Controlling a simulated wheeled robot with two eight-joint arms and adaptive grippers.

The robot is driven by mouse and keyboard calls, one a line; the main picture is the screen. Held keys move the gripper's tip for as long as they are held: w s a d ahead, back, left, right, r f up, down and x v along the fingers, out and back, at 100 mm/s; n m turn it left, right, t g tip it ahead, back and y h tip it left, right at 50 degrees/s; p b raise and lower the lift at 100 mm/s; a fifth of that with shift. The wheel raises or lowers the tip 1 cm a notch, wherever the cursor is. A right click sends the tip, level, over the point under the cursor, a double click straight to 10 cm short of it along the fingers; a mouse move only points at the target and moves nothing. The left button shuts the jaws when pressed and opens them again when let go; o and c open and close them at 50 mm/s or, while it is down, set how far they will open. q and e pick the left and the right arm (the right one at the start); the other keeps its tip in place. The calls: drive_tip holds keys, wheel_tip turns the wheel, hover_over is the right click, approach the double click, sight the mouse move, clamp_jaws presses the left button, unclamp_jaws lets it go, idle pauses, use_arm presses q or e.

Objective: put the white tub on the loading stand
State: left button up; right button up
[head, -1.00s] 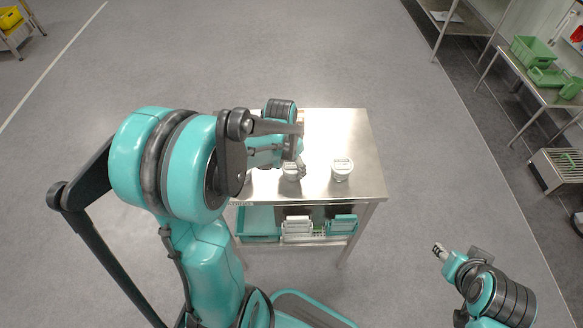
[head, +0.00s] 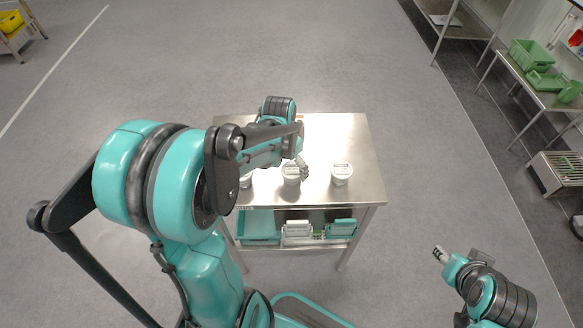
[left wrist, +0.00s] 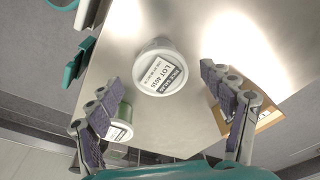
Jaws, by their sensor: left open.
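A white-lidded tub (head: 291,175) stands upright near the front edge of a steel table (head: 330,130); it shows in the middle of the left wrist view (left wrist: 160,68) with a printed lot label. My left gripper (head: 302,168) is open beside and above this tub. In the left wrist view its fingers (left wrist: 165,105) are spread wide, with nothing between their pads. A similar tub (head: 342,174) stands to the right. My right gripper (head: 440,253) is off the table, too small to judge. I cannot tell which thing is the loading stand.
Teal bins (head: 259,223) and white containers (head: 297,228) sit on the shelf under the table. An orange-brown box (left wrist: 268,118) lies on the tabletop. Green crates (head: 533,53) stand on a far-right table. The floor around is open.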

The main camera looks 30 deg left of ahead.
sight(288, 174)
use_arm(q)
wheel_tip(288, 174, up, 9)
drive_tip(key=s+p, duration=0.1)
drive_tip(key=p, duration=0.2)
drive_tip(key=s+d+r+n+t, duration=0.2)
drive_tip(key=s+d+r+t, duration=0.2)
drive_tip(key=s+d, duration=0.5)
drive_tip(key=shift+d+n+t, duration=0.3)
drive_tip(key=shift+d+t, duration=0.4)
drive_tip(key=shift+d, duration=0.05)
